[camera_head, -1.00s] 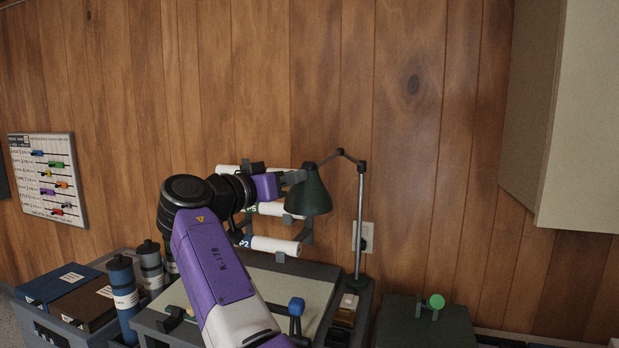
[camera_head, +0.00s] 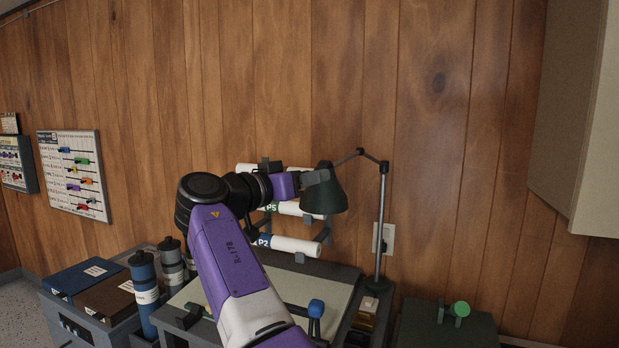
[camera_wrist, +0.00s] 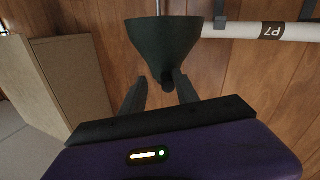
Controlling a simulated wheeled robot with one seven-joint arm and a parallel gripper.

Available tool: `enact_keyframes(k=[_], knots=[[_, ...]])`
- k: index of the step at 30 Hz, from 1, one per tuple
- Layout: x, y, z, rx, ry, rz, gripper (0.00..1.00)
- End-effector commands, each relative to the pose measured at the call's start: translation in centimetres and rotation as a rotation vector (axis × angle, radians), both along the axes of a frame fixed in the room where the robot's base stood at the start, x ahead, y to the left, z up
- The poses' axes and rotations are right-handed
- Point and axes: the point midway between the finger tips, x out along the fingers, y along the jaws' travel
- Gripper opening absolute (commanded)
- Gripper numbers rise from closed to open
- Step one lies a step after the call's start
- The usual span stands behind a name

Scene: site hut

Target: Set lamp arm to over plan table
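The desk lamp has a dark green cone shade (camera_head: 326,196), hung from a thin jointed lamp arm (camera_head: 373,155) on an upright pole (camera_head: 381,215). The shade is over the right back part of the plan table (camera_head: 325,293), near the paper rolls. My gripper (camera_head: 318,177) is at the upper left of the shade in the head view. In the wrist view, the fingers of my gripper (camera_wrist: 160,85) stand apart on either side of the narrow end of the shade (camera_wrist: 164,42). Firm contact cannot be made out.
Rolled plans (camera_head: 290,243) sit in wall brackets behind my gripper. Blue and grey tubes (camera_head: 145,282) and flat boxes (camera_head: 77,276) stand at the left. A green case (camera_head: 450,325) is at the right. A pale cabinet (camera_head: 575,120) hangs at upper right.

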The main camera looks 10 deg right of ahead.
Motion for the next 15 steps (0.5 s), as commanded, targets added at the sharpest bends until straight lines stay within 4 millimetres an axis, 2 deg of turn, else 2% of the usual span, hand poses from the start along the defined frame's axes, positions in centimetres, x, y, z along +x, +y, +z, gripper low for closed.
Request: enact_keyframes(k=[1, 5, 15], knots=[[0.1, -0.4, -0.6, 0.003, 0.01, -0.006, 0.38], [-0.1, -0.1, -0.6, 0.003, 0.009, -0.006, 0.38], [-3.5, 4.0, -0.3, 0.001, 0.002, 0.001, 0.38]])
